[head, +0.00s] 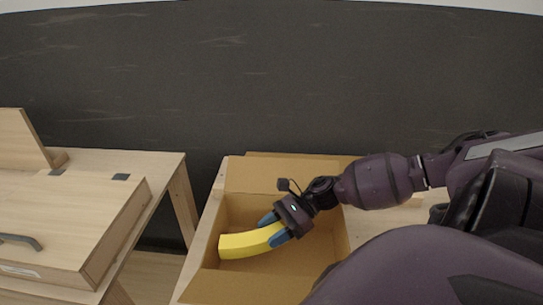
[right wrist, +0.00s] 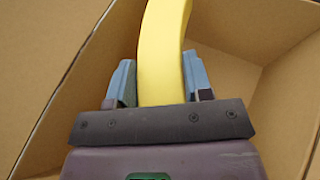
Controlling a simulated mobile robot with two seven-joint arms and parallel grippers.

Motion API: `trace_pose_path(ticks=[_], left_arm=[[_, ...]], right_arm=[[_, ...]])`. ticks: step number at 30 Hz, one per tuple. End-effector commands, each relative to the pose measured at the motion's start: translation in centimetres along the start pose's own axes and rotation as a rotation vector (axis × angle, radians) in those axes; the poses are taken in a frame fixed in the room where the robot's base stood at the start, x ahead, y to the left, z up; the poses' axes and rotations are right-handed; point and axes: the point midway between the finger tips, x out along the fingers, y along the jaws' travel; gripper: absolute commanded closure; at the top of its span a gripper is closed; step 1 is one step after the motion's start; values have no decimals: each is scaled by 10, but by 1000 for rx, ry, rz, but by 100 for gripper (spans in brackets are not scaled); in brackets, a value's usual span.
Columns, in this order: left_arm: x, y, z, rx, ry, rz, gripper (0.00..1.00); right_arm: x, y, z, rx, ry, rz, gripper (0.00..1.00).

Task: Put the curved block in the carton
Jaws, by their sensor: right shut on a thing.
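The yellow curved block (head: 248,243) is in my right gripper (head: 275,229), whose blue fingers are shut on its right end. The block lies roughly level, its free end pointing left, over or inside the open carton (head: 334,221). The right wrist view shows the block (right wrist: 162,50) between the two fingers of the gripper (right wrist: 160,80), with carton walls (right wrist: 262,105) around it. I cannot tell whether the block touches the carton floor. My left gripper is not in view.
The carton stands on a wooden table (head: 207,222) with its flaps open. To the left is another wooden table (head: 165,165) bearing a wooden box (head: 70,215) with a dark handle (head: 20,240). A dark wall (head: 250,80) stands behind. A gap separates the tables.

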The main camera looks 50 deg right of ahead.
Motion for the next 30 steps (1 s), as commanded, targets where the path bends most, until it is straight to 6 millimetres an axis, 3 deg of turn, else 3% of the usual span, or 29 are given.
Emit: trace_pose_path(ticks=[8,15,30], left_arm=[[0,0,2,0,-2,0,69],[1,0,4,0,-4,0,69],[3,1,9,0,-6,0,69]], right_arm=[[7,0,-15,0,-1,0,81],[19,-1,-44,0,-2,0,81],[22,0,-52,-1,-1,0,81]])
